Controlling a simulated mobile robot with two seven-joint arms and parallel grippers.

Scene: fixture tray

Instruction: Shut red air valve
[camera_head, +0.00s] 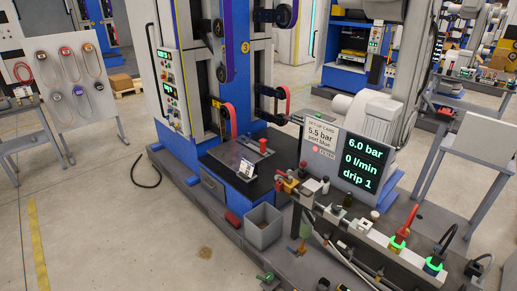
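A second red knob (263,145) stands on the black work surface, farther back. I cannot tell for certain which is the red air valve. The dark display (364,164) reads 6.0 bar, 0 l/min, drip 1. The set-up card (321,137) reads 5.5 bar, port blue. Neither gripper is in view.
A grey bin (263,227) stands in front of the black surface. Open floor (110,215) lies at the left front.

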